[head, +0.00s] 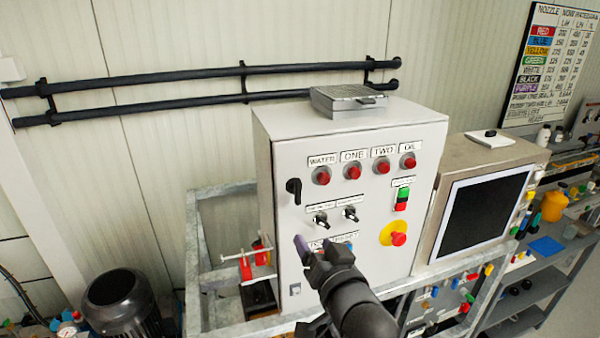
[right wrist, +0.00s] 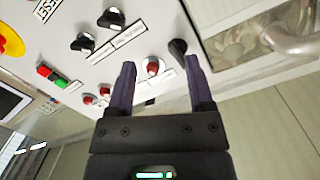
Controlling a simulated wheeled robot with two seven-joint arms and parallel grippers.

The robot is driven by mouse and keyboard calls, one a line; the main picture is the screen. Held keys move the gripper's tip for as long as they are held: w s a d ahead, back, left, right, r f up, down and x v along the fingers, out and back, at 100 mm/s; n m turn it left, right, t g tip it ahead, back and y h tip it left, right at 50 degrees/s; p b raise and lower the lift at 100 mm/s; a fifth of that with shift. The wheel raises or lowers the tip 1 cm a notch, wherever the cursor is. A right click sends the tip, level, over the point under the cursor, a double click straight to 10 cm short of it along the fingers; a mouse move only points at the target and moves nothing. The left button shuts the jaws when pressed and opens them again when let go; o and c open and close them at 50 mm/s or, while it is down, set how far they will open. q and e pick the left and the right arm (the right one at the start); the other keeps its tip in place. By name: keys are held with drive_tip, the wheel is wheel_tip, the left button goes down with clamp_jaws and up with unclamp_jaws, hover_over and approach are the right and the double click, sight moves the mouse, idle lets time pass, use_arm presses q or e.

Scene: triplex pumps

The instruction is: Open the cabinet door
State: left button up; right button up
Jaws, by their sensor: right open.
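The control cabinet (head: 280,130) is a white box whose front door (head: 370,215) looks shut. A black handle (head: 294,190) sits at the door's upper left, below the WATER lamp. My right gripper (head: 318,245) is in front of the lower part of the door, below the handle, and hides some labels and controls there. In the right wrist view, my right gripper (right wrist: 160,65) is open with nothing between its purple fingers. The handle (right wrist: 178,48) shows there beside the right-hand fingertip, and I cannot tell the gap in depth. My left gripper is not in view.
Red lamps (head: 352,172), black selector switches (head: 320,221) and a yellow-and-red stop button (head: 395,235) stick out of the door. A grey frame (head: 195,240) surrounds the cabinet. A screen box (head: 480,215) stands close on the right. A dark motor (head: 120,300) is at lower left.

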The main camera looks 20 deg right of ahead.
approach(299, 194)
drive_tip(key=t, duration=0.1)
use_arm(q)
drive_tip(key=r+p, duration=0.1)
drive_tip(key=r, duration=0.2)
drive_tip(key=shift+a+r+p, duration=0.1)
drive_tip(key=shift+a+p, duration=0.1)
drive_tip(key=shift+p, duration=0.2)
use_arm(e)
drive_tip(key=w, duration=1)
drive_tip(key=shift+w+a+f, duration=0.1)
drive_tip(key=shift+a+f, duration=0.1)
drive_tip(key=shift+f, duration=0.2)
drive_tip(key=shift+c, duration=0.2)
clamp_jaws()
